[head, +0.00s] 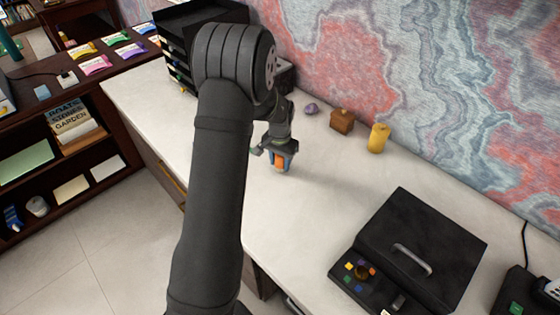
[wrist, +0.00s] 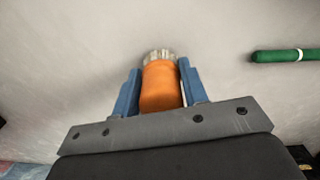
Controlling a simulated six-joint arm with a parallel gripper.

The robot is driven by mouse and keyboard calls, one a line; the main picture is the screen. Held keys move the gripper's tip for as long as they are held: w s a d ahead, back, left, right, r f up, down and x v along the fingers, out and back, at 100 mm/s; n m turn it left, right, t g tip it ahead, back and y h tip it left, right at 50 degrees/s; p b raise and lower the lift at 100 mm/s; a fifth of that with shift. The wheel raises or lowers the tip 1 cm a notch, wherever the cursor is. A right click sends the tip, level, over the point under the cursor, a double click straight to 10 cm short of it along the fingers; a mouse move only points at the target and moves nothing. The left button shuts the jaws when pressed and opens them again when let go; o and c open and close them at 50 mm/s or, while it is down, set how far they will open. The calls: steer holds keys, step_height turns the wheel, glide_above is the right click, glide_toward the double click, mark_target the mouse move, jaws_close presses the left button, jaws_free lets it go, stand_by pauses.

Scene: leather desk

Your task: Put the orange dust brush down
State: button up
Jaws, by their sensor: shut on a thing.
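The orange dust brush (wrist: 160,88) is between the two blue fingers of my gripper (wrist: 158,90) in the wrist view, with its pale bristle end pointing away from the palm. My gripper is shut on it. In the head view, my gripper (head: 280,162) is over the white desk top (head: 316,200), and a small orange part of the brush (head: 280,163) shows between the fingers. The brush is low over the desk; I cannot tell whether its bristles touch the surface.
A green rod (wrist: 285,55) lies to the right in the wrist view. Along the wall stand a yellow cylinder (head: 378,138), a brown block (head: 342,121) and a purple lump (head: 311,109). A black case (head: 420,245) is at the right. The desk between my gripper and the case is clear.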

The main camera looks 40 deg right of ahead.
steer(key=shift+f, duration=0.15)
steer(key=o, duration=0.9)
step_height(320, 180, up, 12)
steer(key=shift+r, duration=0.2)
step_height(320, 180, down, 12)
steer(key=shift+r, duration=1.6)
